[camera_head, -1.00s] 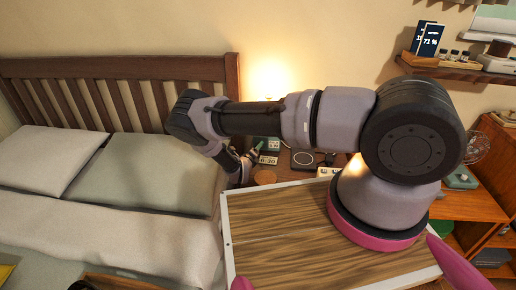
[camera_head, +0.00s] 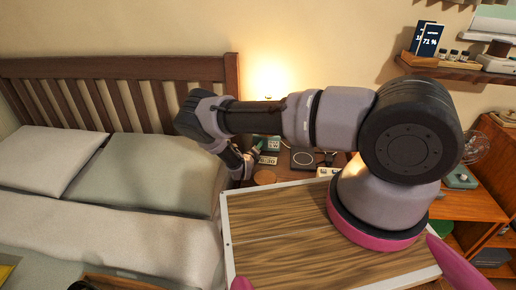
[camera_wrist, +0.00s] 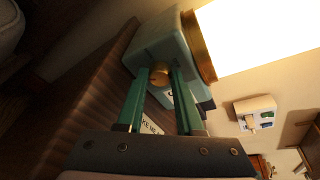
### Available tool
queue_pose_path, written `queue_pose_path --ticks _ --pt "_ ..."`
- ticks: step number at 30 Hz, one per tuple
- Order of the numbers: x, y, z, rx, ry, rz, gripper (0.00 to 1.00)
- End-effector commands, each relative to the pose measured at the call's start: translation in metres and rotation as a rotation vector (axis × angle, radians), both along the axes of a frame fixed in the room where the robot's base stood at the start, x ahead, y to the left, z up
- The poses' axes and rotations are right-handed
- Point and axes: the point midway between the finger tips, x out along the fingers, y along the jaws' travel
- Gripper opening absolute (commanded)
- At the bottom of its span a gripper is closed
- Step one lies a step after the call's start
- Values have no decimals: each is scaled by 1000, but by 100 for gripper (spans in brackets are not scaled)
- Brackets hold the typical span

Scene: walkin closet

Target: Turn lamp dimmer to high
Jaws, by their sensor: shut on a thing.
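The lit lamp stands by the wall beside the bed. Its glowing shade (camera_wrist: 265,40) fills the upper right of the wrist view, above a brass collar and a teal base (camera_wrist: 155,48). A round brass dimmer knob (camera_wrist: 160,75) sits on the front of the base. My gripper (camera_wrist: 161,78) has its two green fingers on either side of the knob, shut on it. In the head view my gripper (camera_head: 256,150) is small at the lamp base (camera_head: 272,143), partly hidden by my arm. The knob cannot be made out there.
A clock (camera_head: 267,160), a round coaster (camera_head: 264,177) and a dark square pad (camera_head: 303,159) lie on the nightstand. The bed (camera_head: 110,240) is at left. A wall switch (camera_wrist: 255,113) shows in the wrist view. A shelf (camera_head: 440,70) is at upper right.

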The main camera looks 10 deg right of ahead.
Motion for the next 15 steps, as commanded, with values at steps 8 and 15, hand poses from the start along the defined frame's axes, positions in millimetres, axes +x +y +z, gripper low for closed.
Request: queue_pose_path --ticks 8,15 --pt "0 -1 1 112 -37 1 0" --pt "-1 -3 1 302 -97 0 0"
